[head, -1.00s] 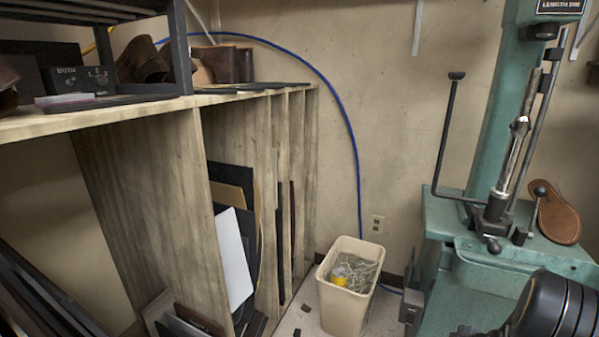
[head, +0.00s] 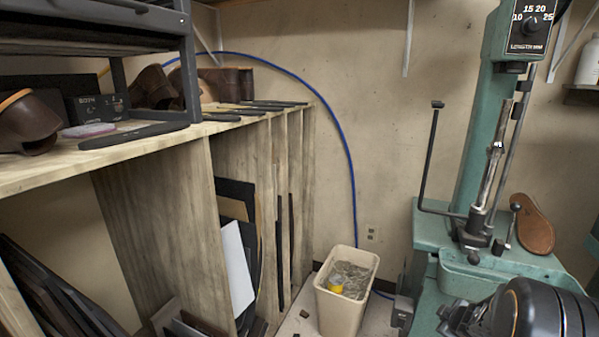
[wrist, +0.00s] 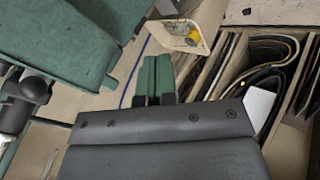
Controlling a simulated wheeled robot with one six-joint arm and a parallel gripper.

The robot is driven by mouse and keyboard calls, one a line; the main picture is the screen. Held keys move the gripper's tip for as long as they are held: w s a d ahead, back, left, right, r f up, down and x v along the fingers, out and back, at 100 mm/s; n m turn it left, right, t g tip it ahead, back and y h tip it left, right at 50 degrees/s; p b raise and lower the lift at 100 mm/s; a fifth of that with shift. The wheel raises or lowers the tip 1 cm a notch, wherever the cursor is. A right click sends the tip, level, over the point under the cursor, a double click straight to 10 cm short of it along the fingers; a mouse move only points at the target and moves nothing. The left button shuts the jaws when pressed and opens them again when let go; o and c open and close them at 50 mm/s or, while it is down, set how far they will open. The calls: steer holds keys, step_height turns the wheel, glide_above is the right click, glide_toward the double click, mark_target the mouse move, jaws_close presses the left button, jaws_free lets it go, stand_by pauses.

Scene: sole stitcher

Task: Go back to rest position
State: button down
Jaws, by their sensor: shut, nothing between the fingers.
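My gripper (wrist: 154,80) shows in the wrist view, its two green fingers side by side and shut, with nothing between them. It hangs over open space between the green machine and the wooden rack. In the head view a dark, rounded part of my own arm fills the bottom right corner, in front of the machine. My gripper's fingers cannot be made out there.
The green stitching machine (head: 484,150) stands at right, a leather sole (head: 533,224) on its ledge. A cream waste bin (head: 340,309) stands on the floor between it and the wooden rack (head: 150,225). The bin also shows in the wrist view (wrist: 203,45).

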steer(key=s+a+r+m+h+p, duration=0.1)
steer(key=s+a+r+m+p, duration=0.2)
steer(key=r, duration=0.5)
steer(key=a+r+m+g+h+p, duration=0.1)
steer(key=a+r+p, duration=0.2)
steer(key=r+p, duration=0.3)
steer(key=s+a+r+m+h+p, duration=0.1)
steer(key=s+a+r+m+p, duration=0.15)
steer(key=r, duration=0.65)
steer(key=s+a+r+m+g+y+p, duration=0.1)
steer(key=s+a+r+y+p, duration=0.1)
steer(key=s+a+r+p, duration=0.2)
steer(key=s+a+r+m+g+y+p, duration=0.1)
steer(key=s+a+r+g+y+p, duration=0.1)
steer(key=a, duration=0.8)
steer(key=s+r+y+p, duration=0.1)
steer(key=s+r+p, duration=0.1)
steer(key=s+r, duration=0.1)
steer(key=shift+s+a+r+g, duration=0.2)
steer(key=shift+s+a+g, duration=0.1)
steer(key=shift+s, duration=0.55)
steer(key=c, duration=1.8)
jaws_free()
steer(key=shift+c, duration=0.2)
